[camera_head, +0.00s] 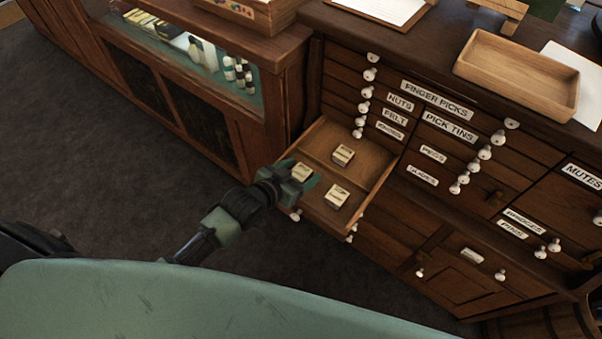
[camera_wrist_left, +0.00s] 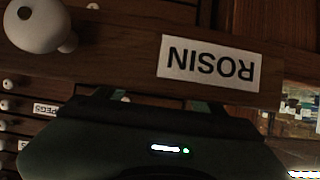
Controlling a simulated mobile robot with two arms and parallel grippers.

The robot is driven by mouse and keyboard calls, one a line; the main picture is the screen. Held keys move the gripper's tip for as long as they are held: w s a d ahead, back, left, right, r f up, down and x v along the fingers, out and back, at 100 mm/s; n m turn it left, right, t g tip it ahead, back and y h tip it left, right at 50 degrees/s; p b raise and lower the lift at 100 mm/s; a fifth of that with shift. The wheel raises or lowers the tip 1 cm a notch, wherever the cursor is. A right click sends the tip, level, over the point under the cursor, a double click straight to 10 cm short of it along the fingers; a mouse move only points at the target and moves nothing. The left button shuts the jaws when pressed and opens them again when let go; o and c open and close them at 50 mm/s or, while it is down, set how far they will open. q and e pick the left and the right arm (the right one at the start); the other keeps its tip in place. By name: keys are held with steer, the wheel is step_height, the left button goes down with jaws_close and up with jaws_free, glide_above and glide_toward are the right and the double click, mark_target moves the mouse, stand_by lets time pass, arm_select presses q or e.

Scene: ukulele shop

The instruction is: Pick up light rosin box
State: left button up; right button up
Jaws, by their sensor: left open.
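An open wooden drawer (camera_head: 368,196) holds three small pale boxes with dark bands. One box (camera_head: 343,154) lies toward the back, one (camera_head: 336,196) toward the front right, and one (camera_head: 302,173) at the left beside my left gripper (camera_head: 303,184). Their labels are too small to read, so I cannot tell which is the light rosin box. My left gripper is open at the drawer's left front edge. In the left wrist view, the drawer front with its ROSIN label (camera_wrist_left: 208,64) fills the upper part, upside down, and no box shows. My right gripper is not in view.
A white knob (camera_wrist_left: 37,24) sticks out of the drawer front. Closed labelled drawers with knobs surround the open one. A wooden tray (camera_head: 517,75) stands on the cabinet top. A glass display case (camera_head: 200,50) stands at the left. The dark floor (camera_head: 90,150) is clear.

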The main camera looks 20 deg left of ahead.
arm_select(q)
steer(key=c, duration=1.4)
steer(key=shift+c, duration=0.2)
steer(key=shift+r, duration=0.1)
